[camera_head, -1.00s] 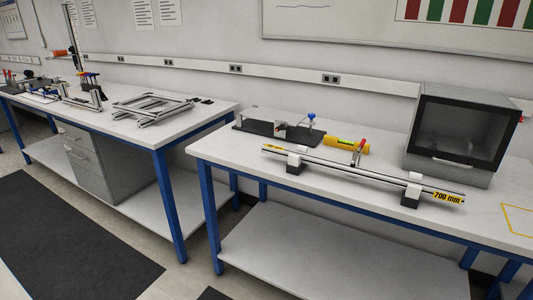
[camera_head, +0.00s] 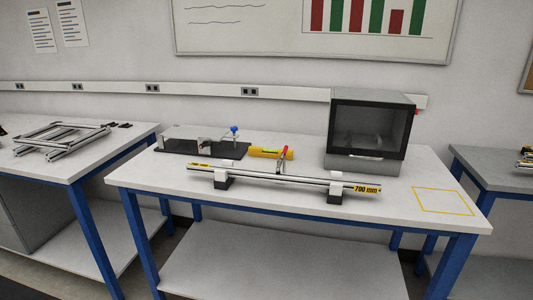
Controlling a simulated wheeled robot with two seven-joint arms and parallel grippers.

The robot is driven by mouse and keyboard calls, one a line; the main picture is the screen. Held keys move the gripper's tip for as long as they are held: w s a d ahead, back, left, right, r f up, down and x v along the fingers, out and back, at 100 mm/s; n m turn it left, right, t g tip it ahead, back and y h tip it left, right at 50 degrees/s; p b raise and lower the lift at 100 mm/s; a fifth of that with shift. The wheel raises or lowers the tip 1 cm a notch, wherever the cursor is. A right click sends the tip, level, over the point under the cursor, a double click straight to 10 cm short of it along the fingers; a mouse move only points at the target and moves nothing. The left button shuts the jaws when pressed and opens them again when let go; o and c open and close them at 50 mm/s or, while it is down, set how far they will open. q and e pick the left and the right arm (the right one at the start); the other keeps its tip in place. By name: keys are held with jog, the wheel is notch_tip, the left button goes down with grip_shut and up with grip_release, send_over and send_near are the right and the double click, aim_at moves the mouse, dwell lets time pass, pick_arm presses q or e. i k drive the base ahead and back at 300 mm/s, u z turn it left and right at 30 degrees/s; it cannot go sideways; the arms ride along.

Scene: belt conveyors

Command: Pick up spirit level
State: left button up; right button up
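The spirit level (camera_head: 265,152) looks like a short yellow bar with a green patch. It lies on the white-topped table (camera_head: 400,205), behind a long metal rail (camera_head: 290,179) and to the right of a black plate with a fixture (camera_head: 205,148). The rail rests on two black-and-white blocks and bears a "700 mm" label. A red-handled clamp (camera_head: 283,158) stands on the rail close to the level's right end and overlaps it in the picture. Neither of my grippers is in view.
A grey box with a dark window (camera_head: 368,128) stands at the table's back right. A yellow outlined square (camera_head: 442,201) marks a bare area at the right. Another table with a metal frame (camera_head: 62,139) stands at left, and one more at right (camera_head: 500,180).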

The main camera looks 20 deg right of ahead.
aim_at(253, 151)
jog(key=u, duration=0.3)
jog(key=i, duration=0.85)
jog(key=z, duration=0.4)
